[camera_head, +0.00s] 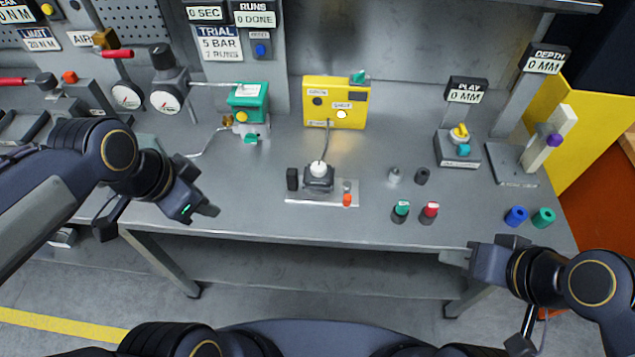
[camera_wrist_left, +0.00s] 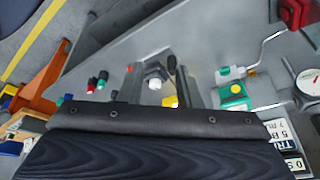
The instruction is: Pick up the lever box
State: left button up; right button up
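No part carries a readable "lever box" label. A small dark box with a white round top (camera_head: 319,177) stands on a light plate (camera_head: 325,198) at the table's middle, with a cable rising toward the yellow box (camera_head: 336,102). In the left wrist view the white top (camera_wrist_left: 154,84) shows between my left fingers. My left gripper (camera_head: 203,197) is open and empty, left of the plate and apart from it. It also shows in the left wrist view (camera_wrist_left: 160,80). My right gripper (camera_head: 456,257) is at the table's front right edge, touching no part; its finger gap is unclear.
A black block (camera_head: 292,179) and an orange piece (camera_head: 347,200) are by the small box. A green valve unit (camera_head: 248,102) stands behind left. Green-topped (camera_head: 401,211) and red-topped (camera_head: 429,212) pieces stand right. The table's front left is clear.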

pick_arm(q)
jog(key=w+d+m+g+y, duration=0.1)
jog(key=w+d+m+g, duration=0.1)
jog(key=w+m, duration=0.75)
jog(key=m+g+y, duration=0.1)
jog(key=m+g, duration=0.1)
jog(key=m, duration=1.7)
send_over(292, 170)
jog(key=f, duration=1.6)
jog(key=shift+s+a+f, duration=0.15)
jog(key=shift+s+f, duration=0.05)
jog(key=shift+f, duration=0.05)
notch_tip(292, 170, down, 6)
jog(key=shift+w+f, duration=0.15)
jog(key=shift+f, duration=0.1)
jog(key=shift+r, duration=0.1)
grip_shut()
